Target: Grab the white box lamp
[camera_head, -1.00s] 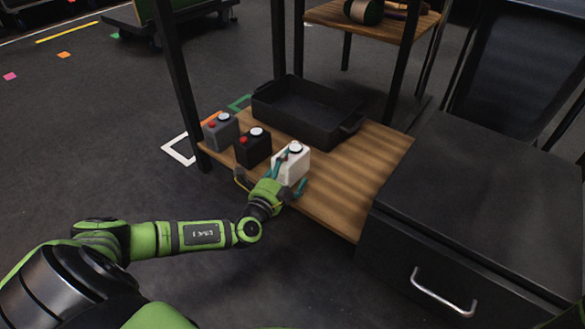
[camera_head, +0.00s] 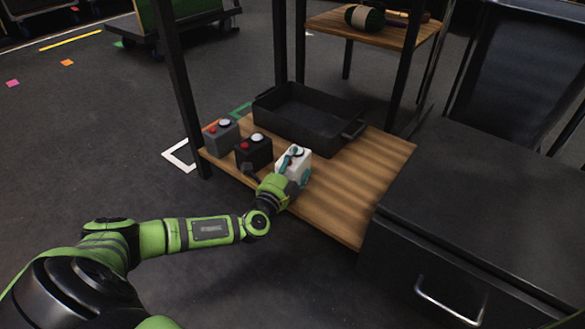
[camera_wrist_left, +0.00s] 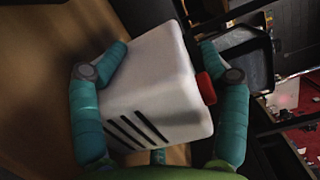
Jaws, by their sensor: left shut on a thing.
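The white box lamp (camera_head: 294,163) stands on the wooden shelf board, to the right of two other button boxes. In the left wrist view the white box (camera_wrist_left: 155,80) shows dark slots on its near face and a red button on its right side. My left gripper (camera_head: 291,168) reaches it from the front. Its teal fingers lie on both sides of the box, also seen in the left wrist view (camera_wrist_left: 160,78), and are shut on it. My right gripper is not in view.
A black box (camera_head: 254,151) and a grey box (camera_head: 221,136), each with a red button and white dome, stand left of the white one. A black tray (camera_head: 300,121) lies behind. Dark shelf posts rise nearby. A black drawer cabinet (camera_head: 470,215) stands at right.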

